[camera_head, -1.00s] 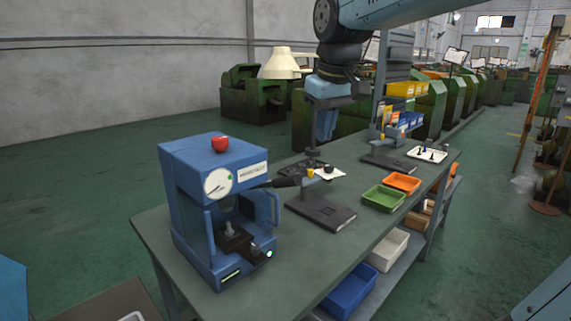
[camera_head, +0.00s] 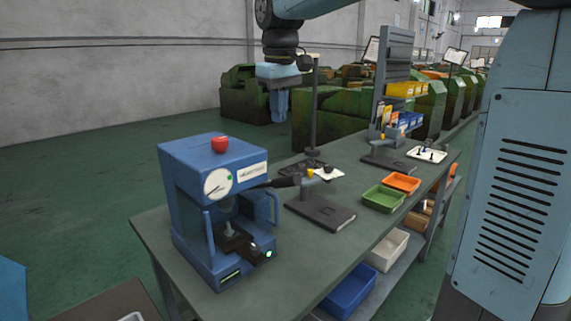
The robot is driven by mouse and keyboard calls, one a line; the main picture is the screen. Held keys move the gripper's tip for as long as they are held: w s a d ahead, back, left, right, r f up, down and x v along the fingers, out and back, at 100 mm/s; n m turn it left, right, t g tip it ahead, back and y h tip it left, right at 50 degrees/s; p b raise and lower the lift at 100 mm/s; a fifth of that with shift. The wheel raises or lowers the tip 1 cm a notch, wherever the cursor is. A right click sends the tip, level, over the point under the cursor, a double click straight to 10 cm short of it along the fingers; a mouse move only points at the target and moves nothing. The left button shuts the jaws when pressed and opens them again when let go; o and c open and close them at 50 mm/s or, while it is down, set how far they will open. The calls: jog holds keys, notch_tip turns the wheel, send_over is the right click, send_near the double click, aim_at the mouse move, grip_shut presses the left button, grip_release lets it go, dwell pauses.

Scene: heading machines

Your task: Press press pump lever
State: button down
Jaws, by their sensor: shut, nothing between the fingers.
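The blue press (camera_head: 215,210) stands upright at the left end of the green-topped workbench (camera_head: 285,265). It has a red knob on top (camera_head: 220,144), a round dial (camera_head: 217,183) and a dark fixture at its base. A black-gripped lever (camera_head: 284,182) sticks out from its right side, roughly level. My gripper (camera_head: 280,116) hangs pointing down, shut and empty, in the picture above and to the right of the press. It appears apart from the lever. Its exact distance in depth is hard to tell.
A dark stand (camera_head: 321,212) sits right of the press, with a thin upright pole (camera_head: 314,110) behind. Green (camera_head: 383,198) and orange (camera_head: 402,183) trays and a white tray (camera_head: 427,154) lie farther along. Bins fill the lower shelf. My own blue arm link covers the right side.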

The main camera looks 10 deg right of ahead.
send_over(284, 178)
notch_tip(284, 178, down, 12)
jog(key=shift+s+f, duration=0.1)
jog(key=shift+f, duration=0.15)
jog(key=shift+d+f, duration=0.15)
jog(key=shift+f, duration=0.3)
jog(key=shift+s+f, duration=0.1)
jog(key=shift+s, duration=0.05)
